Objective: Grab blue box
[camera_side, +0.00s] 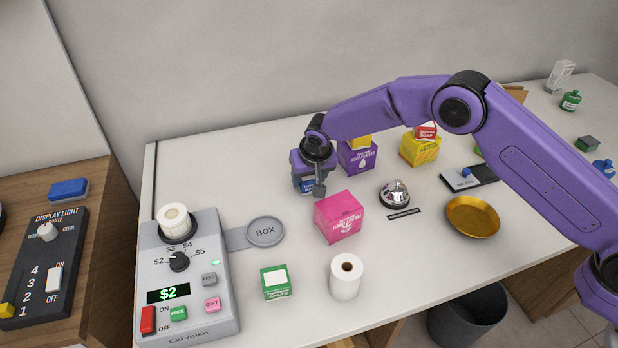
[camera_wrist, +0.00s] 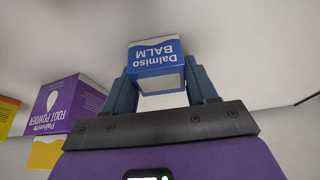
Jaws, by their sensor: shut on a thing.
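The blue box (camera_wrist: 155,56), labelled Dalmiso Balm, shows in the wrist view between the two blue fingers of my gripper (camera_wrist: 163,86). The fingers are shut on its sides. In the side view the blue box (camera_side: 307,187) is at the back of the white counter, partly hidden by my gripper (camera_side: 319,188). I cannot tell whether it touches the counter.
A purple foot powder box (camera_side: 357,157) stands close to the right of it, with a yellow box (camera_side: 420,149) beyond. A pink box (camera_side: 339,216) and a bell (camera_side: 395,194) are nearer. The counter left of the blue box is clear up to the grey control panel (camera_side: 190,290).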

